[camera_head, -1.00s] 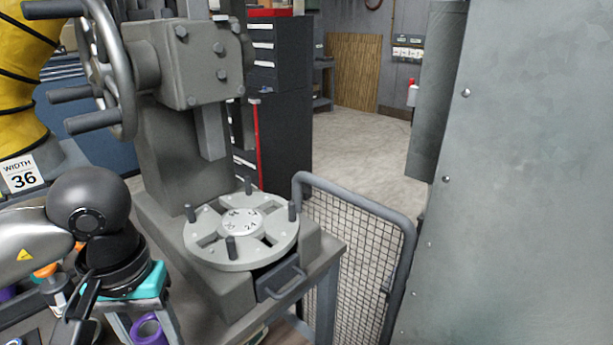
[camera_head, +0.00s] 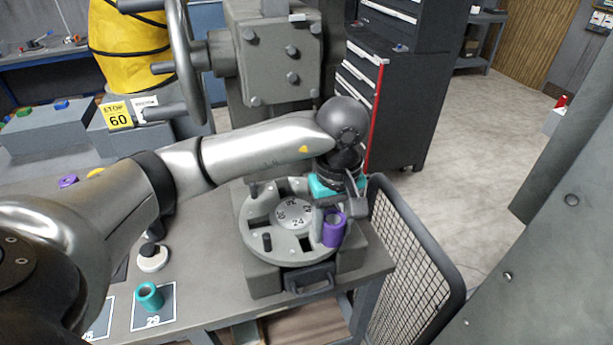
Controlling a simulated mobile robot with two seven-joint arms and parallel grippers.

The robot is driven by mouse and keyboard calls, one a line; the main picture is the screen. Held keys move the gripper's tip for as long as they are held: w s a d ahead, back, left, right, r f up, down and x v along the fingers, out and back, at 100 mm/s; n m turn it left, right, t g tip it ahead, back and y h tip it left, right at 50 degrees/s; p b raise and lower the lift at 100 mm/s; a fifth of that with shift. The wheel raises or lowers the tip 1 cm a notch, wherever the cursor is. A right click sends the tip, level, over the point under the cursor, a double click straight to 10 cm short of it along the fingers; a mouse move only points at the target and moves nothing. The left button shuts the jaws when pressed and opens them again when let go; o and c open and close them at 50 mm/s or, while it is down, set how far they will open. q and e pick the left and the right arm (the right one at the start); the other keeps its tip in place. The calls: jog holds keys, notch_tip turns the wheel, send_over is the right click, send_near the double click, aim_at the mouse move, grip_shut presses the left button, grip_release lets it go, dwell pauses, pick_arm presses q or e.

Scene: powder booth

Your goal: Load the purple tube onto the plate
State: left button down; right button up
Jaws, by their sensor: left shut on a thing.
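My left gripper (camera_head: 335,203) reaches in from the left over the press and is shut on the purple tube (camera_head: 333,229). The tube is upright at the right edge of the round grey plate (camera_head: 268,251). I cannot tell whether it is around a peg there or only above the plate. The plate has slots, a numbered hub and upright pegs. A front peg (camera_head: 267,242) and a back-left peg (camera_head: 254,189) are bare; the gripper hides the right side. My right gripper is not in view.
A teal tube (camera_head: 149,296) stands on a numbered mat, with a white and black knob-like part (camera_head: 153,257) behind it. Another purple ring (camera_head: 68,181) lies farther left. The press column (camera_head: 273,60) rises behind the plate. A mesh guard (camera_head: 412,265) stands at the right.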

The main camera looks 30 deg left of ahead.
pick_arm(q)
jog(key=a+r+n+p, duration=0.2)
jog(key=a+n+p, duration=0.3)
jog(key=n+p, duration=0.35)
jog(key=shift+n, duration=0.35)
jog(key=shift+w+a+f+b, duration=0.1)
jog(key=shift+a+f+b, duration=0.1)
jog(key=shift+f+b, duration=0.55)
jog(key=shift+w+a+f+b, duration=0.1)
jog(key=shift+a+f+b, duration=0.1)
jog(key=shift+f, duration=0.95)
jog(key=shift+a+f+b, duration=0.15)
jog(key=shift+f+b, duration=0.35)
jog(key=shift+f, duration=0.45)
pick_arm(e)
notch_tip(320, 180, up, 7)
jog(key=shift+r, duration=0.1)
pick_arm(q)
jog(key=shift+f+b, duration=0.85)
jog(key=shift+f, duration=0.05)
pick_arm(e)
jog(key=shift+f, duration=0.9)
pick_arm(q)
jog(key=shift+c, duration=1)
grip_release()
